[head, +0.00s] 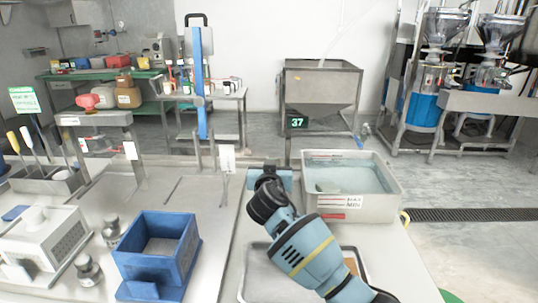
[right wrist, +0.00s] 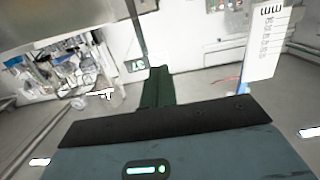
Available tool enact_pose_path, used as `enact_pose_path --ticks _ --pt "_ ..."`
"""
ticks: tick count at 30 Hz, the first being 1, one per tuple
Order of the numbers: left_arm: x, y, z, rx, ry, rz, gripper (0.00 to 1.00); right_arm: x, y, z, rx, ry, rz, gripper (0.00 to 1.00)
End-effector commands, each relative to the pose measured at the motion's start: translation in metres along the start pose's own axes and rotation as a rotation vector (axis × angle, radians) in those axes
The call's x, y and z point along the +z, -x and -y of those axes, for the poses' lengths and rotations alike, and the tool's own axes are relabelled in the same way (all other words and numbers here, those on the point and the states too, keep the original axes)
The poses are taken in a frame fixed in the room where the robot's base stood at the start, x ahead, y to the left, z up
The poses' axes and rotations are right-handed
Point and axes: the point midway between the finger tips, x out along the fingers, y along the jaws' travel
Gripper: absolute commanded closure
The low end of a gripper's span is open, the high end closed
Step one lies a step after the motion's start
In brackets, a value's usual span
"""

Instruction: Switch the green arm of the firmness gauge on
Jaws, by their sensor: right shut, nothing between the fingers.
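I cannot make out a firmness gauge or its green arm for certain in either view. A small dark display with green digits "37" (head: 297,122) stands behind the water basin, and it also shows in the right wrist view (right wrist: 137,65). My right gripper (head: 272,177) is beyond the wrist of my blue-and-black arm, near the basin's left side, and the arm partly hides it. In the right wrist view its dark green fingers (right wrist: 158,72) are together, with nothing held. My left gripper is not in view.
A steel basin of water (head: 388,203) stands right of my right gripper. A blue box (head: 187,255), a white appliance (head: 45,240) and small metal canisters are at the left. A steel hopper (head: 322,85) stands behind. A white card (right wrist: 265,43) hangs at the wrist view's upper right.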

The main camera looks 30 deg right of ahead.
Motion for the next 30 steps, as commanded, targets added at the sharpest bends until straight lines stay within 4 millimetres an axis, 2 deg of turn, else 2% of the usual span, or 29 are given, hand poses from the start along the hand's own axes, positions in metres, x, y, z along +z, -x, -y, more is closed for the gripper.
enact_pose_path --ticks 1,10,18,30 --pt "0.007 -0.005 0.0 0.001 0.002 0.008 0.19 0.017 0.004 0.001 -0.001 0.002 0.007 1.0" --pt "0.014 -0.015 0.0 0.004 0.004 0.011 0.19 0.047 0.013 0.0 0.0 0.001 0.005 1.0" --pt "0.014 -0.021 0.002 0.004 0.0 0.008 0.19 0.055 0.015 0.0 0.0 0.001 0.002 1.0" --pt "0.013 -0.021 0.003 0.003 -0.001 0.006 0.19 0.055 0.015 0.0 0.0 0.001 0.002 1.0"
